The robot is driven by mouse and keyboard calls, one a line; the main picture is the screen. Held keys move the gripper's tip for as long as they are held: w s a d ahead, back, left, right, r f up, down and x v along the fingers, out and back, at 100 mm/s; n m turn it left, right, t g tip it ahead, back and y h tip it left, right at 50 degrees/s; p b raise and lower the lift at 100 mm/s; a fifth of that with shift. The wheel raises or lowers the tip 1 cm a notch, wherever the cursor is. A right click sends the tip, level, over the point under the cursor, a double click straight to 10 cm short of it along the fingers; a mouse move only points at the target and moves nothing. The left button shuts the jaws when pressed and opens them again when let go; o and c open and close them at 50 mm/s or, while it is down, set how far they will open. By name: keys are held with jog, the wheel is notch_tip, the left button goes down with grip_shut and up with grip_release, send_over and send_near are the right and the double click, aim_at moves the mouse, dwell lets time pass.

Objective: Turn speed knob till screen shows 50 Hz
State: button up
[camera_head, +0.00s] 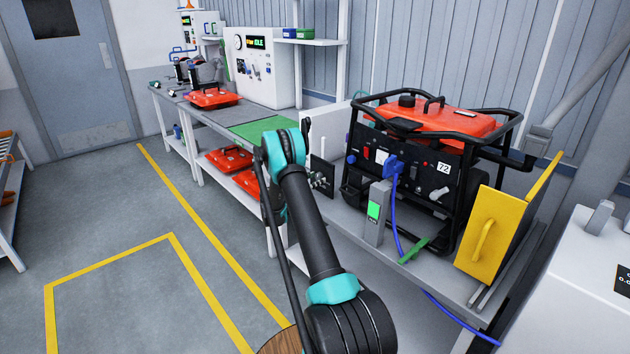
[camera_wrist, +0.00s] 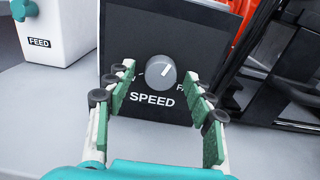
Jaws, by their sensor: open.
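The grey speed knob (camera_wrist: 160,75) is on a black panel (camera_wrist: 130,30) marked SPEED in the wrist view; its white mark points up and slightly right. My gripper (camera_wrist: 160,92) is open, its green-padded fingers on either side of the knob, with visible gaps to it.
A generator (camera_head: 440,165) with a red top and black frame stands right of the panel. A blue cable (camera_head: 397,215) hangs beside a grey meter (camera_head: 377,215). A yellow plate (camera_head: 487,240) stands further right. A white FEED box (camera_wrist: 50,35) is left of the panel.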

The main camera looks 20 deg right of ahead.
jog(key=c, duration=1.1)
jog(key=shift+m, duration=0.3)
jog(key=m, duration=0.3)
jog(key=shift+m, duration=0.3)
jog(key=m, duration=0.3)
jog(key=shift+m, duration=0.3)
jog(key=m, duration=0.4)
jog(key=shift+w+m, duration=0.1)
jog(key=shift+m, duration=1.8)
